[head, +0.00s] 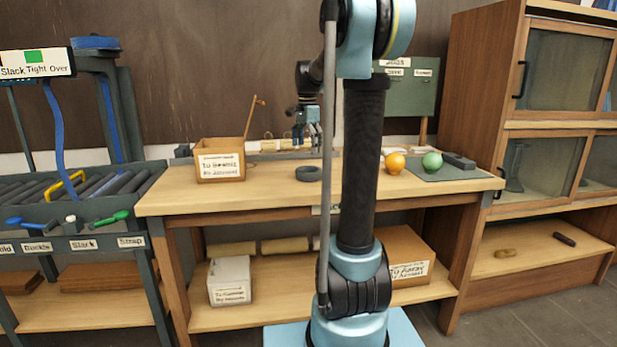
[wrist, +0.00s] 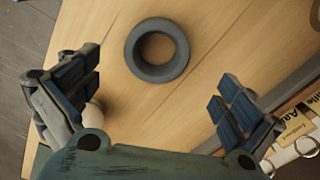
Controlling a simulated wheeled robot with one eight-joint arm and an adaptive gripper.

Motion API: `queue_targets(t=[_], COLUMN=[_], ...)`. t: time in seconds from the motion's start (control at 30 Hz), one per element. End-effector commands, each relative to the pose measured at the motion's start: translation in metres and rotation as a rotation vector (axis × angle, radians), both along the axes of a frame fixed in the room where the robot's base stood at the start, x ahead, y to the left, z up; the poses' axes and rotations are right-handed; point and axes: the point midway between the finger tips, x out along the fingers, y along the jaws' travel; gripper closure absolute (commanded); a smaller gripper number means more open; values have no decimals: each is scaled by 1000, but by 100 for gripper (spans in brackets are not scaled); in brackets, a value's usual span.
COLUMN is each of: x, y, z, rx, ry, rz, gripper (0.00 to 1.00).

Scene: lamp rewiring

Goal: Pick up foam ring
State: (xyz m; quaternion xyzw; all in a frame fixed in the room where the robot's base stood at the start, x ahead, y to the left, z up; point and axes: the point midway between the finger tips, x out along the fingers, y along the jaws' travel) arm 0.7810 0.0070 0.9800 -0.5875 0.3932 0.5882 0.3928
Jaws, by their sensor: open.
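The foam ring, a dark grey ring (head: 308,174), lies flat on the wooden workbench top (head: 270,200), left of my arm in the head view. In the wrist view the foam ring (wrist: 157,73) shows whole at the top middle, with bare wood through its hole. My gripper (wrist: 157,86) is open and empty, its two blue-padded fingers spread apart to the left and right below the ring. In the head view my gripper (head: 306,128) hangs over the bench, partly behind my own arm. The ring is not between the pads.
A labelled box (head: 220,165) stands left of the ring. An orange ball (head: 395,163) and a green ball (head: 432,161) are to the right. A pale round object (wrist: 94,113) shows beside the left finger. The wood around the ring is clear.

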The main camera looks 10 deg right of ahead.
Motion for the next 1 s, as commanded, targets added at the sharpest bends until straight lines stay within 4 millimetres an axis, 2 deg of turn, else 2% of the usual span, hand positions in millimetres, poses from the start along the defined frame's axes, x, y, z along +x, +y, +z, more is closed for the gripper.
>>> queue_targets(t=[0.13, 0.47, 0.73, 1.0], x=[0, 0, -1, -1], y=[0, -1, -5, -5], z=[-22, -43, -78, -89], rx=[0, 0, 0, 0], ry=[0, 0, 0, 0], rz=[0, 0, 1, 1], gripper=[0, 0, 0, 0])
